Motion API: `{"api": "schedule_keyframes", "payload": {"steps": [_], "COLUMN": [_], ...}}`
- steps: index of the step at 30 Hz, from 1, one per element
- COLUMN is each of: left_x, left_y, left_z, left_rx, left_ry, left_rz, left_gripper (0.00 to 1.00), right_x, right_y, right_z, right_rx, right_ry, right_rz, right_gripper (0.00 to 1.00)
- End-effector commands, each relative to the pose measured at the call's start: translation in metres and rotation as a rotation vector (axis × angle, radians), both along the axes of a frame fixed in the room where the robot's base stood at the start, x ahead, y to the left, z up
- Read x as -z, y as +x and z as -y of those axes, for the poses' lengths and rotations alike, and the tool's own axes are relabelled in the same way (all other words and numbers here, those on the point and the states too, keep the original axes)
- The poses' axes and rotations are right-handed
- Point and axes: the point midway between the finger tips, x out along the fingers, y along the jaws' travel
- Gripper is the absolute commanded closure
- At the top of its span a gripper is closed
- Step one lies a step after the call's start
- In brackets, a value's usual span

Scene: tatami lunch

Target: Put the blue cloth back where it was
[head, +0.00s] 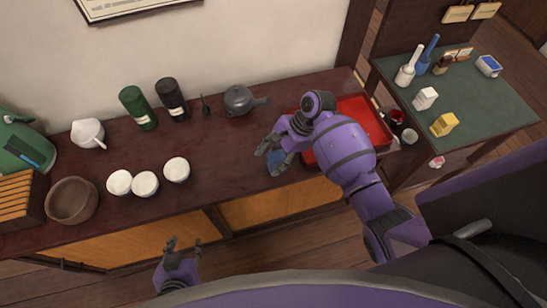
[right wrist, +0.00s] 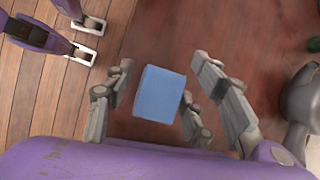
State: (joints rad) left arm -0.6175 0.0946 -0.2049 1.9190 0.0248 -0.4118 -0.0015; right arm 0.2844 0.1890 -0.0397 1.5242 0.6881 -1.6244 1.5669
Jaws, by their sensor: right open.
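The blue cloth (head: 276,163) is a small folded square near the front edge of the dark wooden counter, partly hidden by my right gripper in the head view. In the right wrist view the cloth (right wrist: 159,94) lies between the fingers. My right gripper (head: 273,150) is open over the cloth, with the fingers (right wrist: 162,98) apart on either side; whether any finger touches it is not clear. My left gripper (head: 184,248) is open and empty, low in front of the counter. It also shows in the right wrist view (right wrist: 88,38).
A red tray (head: 372,115) lies right of the cloth, partly behind my right arm. A grey teapot (head: 239,100) stands behind. White cups (head: 176,169), canisters (head: 138,108) and a brown bowl (head: 72,200) are left. The counter left of the cloth is clear. A green-topped table (head: 470,95) stands right.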

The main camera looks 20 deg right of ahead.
Motion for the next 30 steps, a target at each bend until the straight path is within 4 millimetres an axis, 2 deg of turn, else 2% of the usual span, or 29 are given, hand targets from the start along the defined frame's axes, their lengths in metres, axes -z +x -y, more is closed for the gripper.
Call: {"api": "schedule_keyframes", "payload": {"steps": [5,8,15,21,25,30], "left_x": [0.001,0.003,0.003,0.002,0.002,0.002], "left_y": [-0.001,-0.003,-0.003,-0.002,-0.002,-0.002], "left_z": [-0.001,-0.001,-0.003,-0.003,-0.002,-0.002], "left_rx": [0.000,0.000,-0.001,-0.001,-0.001,-0.001], "left_ry": [0.002,0.002,0.004,0.004,0.004,0.004], "left_rz": [-0.003,-0.007,-0.006,-0.004,-0.004,-0.004], "left_gripper": [0.60,0.60,0.60,0.60,0.60,0.60], "right_x": [-0.007,-0.020,-0.067,-0.097,-0.106,-0.109], "right_y": [0.000,0.001,0.002,0.003,0.003,0.002], "right_z": [0.003,0.009,0.035,0.050,0.055,0.057], "right_rx": [0.000,0.000,0.000,-0.001,0.000,0.000], "right_ry": [-0.001,0.000,-0.001,-0.001,0.000,0.000], "right_rz": [0.000,0.001,0.004,0.003,0.001,0.000], "right_gripper": [0.50,0.50,0.50,0.50,0.50,0.50]}}
